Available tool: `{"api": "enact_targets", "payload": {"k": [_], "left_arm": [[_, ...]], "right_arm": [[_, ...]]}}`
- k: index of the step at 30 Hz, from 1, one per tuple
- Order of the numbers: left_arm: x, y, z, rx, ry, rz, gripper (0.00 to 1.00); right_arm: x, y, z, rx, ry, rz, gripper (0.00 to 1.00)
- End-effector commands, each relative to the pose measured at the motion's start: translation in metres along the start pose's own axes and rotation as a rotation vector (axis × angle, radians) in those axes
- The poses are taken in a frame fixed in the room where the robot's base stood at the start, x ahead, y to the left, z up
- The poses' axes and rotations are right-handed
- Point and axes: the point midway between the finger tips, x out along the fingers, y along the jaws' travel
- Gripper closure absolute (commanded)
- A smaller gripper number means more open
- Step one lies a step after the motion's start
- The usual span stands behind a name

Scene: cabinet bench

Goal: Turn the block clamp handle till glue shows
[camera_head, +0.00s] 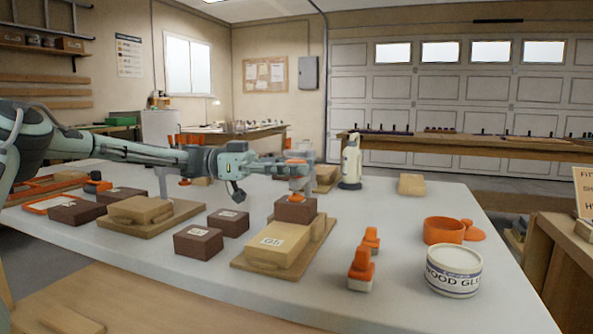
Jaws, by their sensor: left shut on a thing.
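A block clamp (300,184) with a grey body and an orange top handle (297,162) stands at a dark brown block (295,209). That block sits at the far end of a pale labelled wooden block (275,245) on a wooden board (243,267). My left gripper (291,168) reaches in from the left at handle height and is shut on the clamp handle, its fingers partly covering it. No glue is visible at the block edges from here; the seam behind is hidden. My right gripper is not in view.
Another board with a pale block (141,208) and a second clamp stands left. Loose dark blocks (198,240) lie between. A glue tub (454,271), orange ring (444,230), orange-topped pieces (361,270) and white bottle (351,163) stand right and behind.

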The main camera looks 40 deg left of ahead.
Motion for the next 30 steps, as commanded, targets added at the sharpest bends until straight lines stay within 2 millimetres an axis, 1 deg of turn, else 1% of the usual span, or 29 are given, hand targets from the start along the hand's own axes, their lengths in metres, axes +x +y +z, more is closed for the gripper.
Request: {"api": "enact_targets", "payload": {"k": [4,14,15,19,20,27,30], "left_arm": [[-0.0009,-0.0018,-0.0024,0.003,0.003,-0.002,0.94],[-0.0008,-0.0014,-0.0024,0.003,0.004,-0.001,0.94],[-0.0008,-0.0014,-0.0024,0.003,0.004,-0.001,0.61],[-0.0006,-0.0009,-0.0017,0.002,0.003,0.001,0.45],[-0.0005,-0.0008,-0.0015,0.002,0.003,0.001,0.43],[-0.0002,-0.0002,-0.0007,0.0,0.001,0.004,0.43],[0.0,-0.0001,-0.0047,0.002,0.002,0.004,0.43]], "right_arm": [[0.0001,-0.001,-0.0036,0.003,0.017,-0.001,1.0],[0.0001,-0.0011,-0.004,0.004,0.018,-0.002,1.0],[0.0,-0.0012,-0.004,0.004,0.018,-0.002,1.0],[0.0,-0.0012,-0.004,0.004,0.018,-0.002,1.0],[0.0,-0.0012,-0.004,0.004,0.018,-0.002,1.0],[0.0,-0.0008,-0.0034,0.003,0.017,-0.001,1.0],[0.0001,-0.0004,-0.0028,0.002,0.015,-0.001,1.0]]}}
